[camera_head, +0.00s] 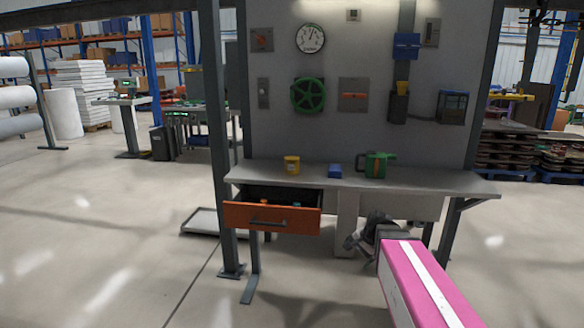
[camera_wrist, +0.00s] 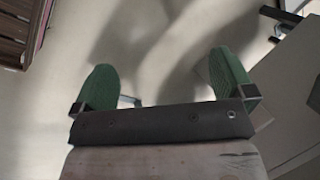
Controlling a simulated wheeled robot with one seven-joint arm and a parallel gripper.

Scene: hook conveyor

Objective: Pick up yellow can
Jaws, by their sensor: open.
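A small yellow can (camera_head: 292,165) stands upright on the left part of the grey workbench (camera_head: 440,183). My gripper (camera_head: 350,242) is in front of the bench, below the level of its top and to the right of the can.
A dark post (camera_head: 218,130) stands at the bench's left. A panel with a green wheel (camera_head: 308,95) rises behind.

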